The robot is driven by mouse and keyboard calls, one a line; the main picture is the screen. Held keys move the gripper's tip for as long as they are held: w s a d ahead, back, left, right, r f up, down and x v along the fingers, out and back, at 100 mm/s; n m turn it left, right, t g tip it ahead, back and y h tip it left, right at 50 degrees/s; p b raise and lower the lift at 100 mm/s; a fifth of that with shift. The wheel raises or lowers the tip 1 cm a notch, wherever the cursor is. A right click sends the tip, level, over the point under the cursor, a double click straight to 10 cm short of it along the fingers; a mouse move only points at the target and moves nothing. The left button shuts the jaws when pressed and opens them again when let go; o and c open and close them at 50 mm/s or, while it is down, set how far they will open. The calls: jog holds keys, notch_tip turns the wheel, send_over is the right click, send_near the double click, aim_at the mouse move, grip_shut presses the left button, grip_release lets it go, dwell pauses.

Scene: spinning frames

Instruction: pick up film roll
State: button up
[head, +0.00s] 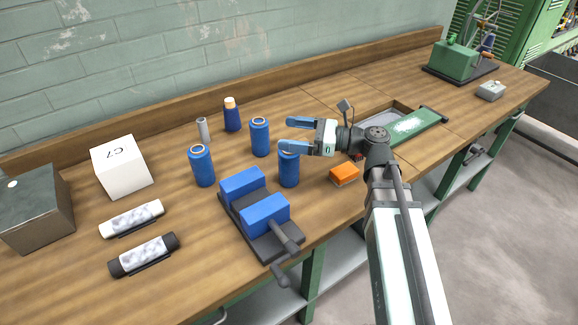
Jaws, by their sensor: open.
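I cannot tell for sure which thing is the film roll. Several similar blue cylinders stand upright mid-bench: one on the left (202,168), one at the back (260,139) and one at the right (289,171). My gripper (287,135) is open and empty, its blue fingers pointing left. Its lower finger hides the top of the right cylinder; I cannot tell whether they touch. Two short rolls with mottled grey-white middles lie at the left front, one with white ends (132,219) and one with black ends (144,255).
A blue vise (262,215) sits at the front edge. A dark blue bottle (232,118) and grey cylinder (203,131) stand behind. A white box (121,167) and dark metal box (36,212) are left. An orange block (344,173) and green-topped tray (414,126) are right.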

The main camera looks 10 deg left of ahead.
aim_at(282, 152)
jog(key=shift+f, duration=2.05)
notch_tip(282, 152, down, 3)
jog(key=shift+r, duration=0.1)
jog(key=shift+a+r, duration=0.1)
jog(key=shift+a, duration=1.4)
jog(key=c, duration=1.2)
